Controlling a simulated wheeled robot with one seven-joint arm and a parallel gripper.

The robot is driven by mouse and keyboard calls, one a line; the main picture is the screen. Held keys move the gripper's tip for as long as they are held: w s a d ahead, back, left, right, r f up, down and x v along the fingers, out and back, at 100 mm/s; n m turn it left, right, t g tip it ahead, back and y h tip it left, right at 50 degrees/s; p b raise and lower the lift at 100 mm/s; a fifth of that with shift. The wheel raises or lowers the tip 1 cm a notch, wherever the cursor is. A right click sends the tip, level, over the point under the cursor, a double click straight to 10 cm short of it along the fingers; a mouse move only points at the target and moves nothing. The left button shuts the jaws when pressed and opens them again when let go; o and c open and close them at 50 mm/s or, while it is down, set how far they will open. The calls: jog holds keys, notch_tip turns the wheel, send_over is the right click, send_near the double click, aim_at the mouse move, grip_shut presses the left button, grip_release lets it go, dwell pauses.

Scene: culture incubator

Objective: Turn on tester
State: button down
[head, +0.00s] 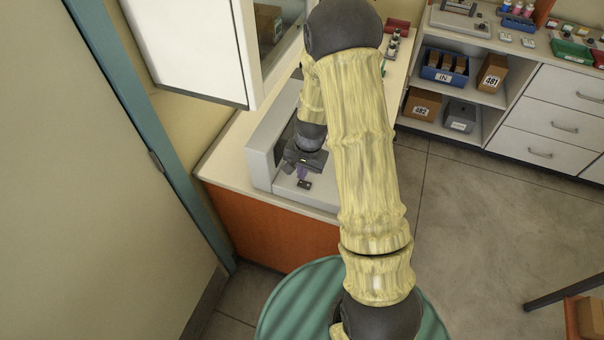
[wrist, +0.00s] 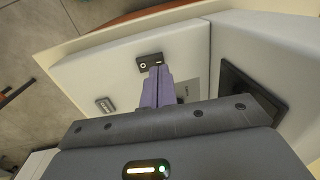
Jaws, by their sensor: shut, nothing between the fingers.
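The tester (head: 262,160) is a light grey machine on the counter, partly hidden by my arm in the head view. Its pale casing (wrist: 190,48) fills much of the wrist view. A small black switch (wrist: 150,61) with a round mark and a dash mark sits on the casing; it also shows as a dark spot in the head view (head: 304,185). Which side of the switch is pressed I cannot tell. My gripper (wrist: 158,70) is shut and empty, its purple fingertips right at the switch's lower edge in the wrist view. Whether they touch it is unclear.
A white wall cabinet (head: 190,45) hangs above the counter (head: 225,150), close to my arm. A dark panel (wrist: 245,90) is set in the tester beside my gripper. Shelves with bins (head: 445,68) and drawers stand at the right. The floor (head: 480,220) there is mostly clear.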

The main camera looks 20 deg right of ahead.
aim_at(305, 184)
jog(key=shift+w+a+f, duration=0.1)
jog(key=shift+a+f, duration=0.05)
jog(key=shift+f, duration=1.05)
jog(key=shift+f, duration=0.25)
jog(key=shift+r, duration=0.1)
jog(key=shift+s+d+r, duration=0.2)
jog(key=shift+s+d, duration=0.25)
jog(key=shift+d, duration=0.15)
jog(key=shift+r, duration=0.15)
